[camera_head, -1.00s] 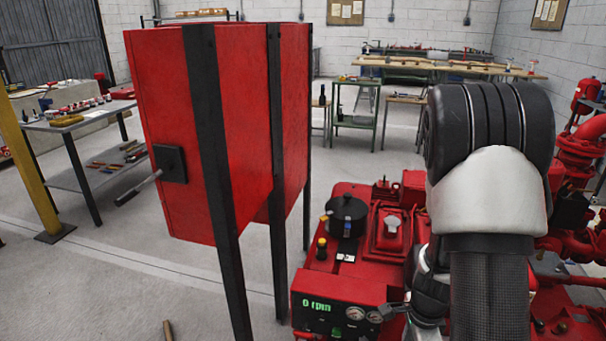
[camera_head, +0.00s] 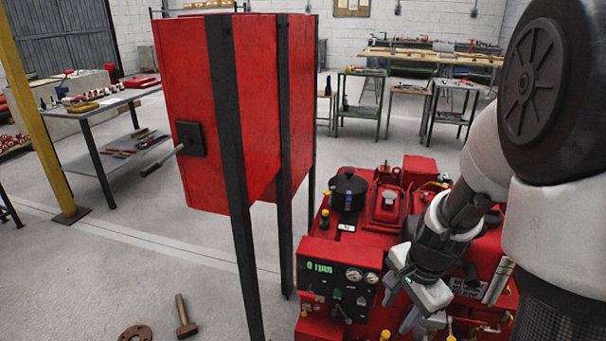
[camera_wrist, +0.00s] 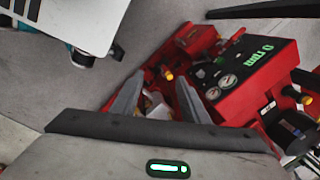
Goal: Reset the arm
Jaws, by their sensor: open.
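My arm bends down at the right of the head view, in front of the red pump set (camera_head: 390,215). My gripper (camera_head: 418,322) hangs low near the pump's control panel (camera_head: 340,284), with its fingers pointing down. In the wrist view my gripper (camera_wrist: 155,100) shows two grey fingers spread apart with nothing held between them. The control panel (camera_wrist: 245,80) is just beyond the fingers there, with a green rpm readout and round gauges.
A red cabinet (camera_head: 240,110) on black posts, with a black lever handle (camera_head: 163,158), stands left of the pump. A hammer (camera_head: 186,316) and a rusty flange (camera_head: 135,333) lie on the floor. Workbenches (camera_head: 360,100) stand behind. Open floor lies to the left.

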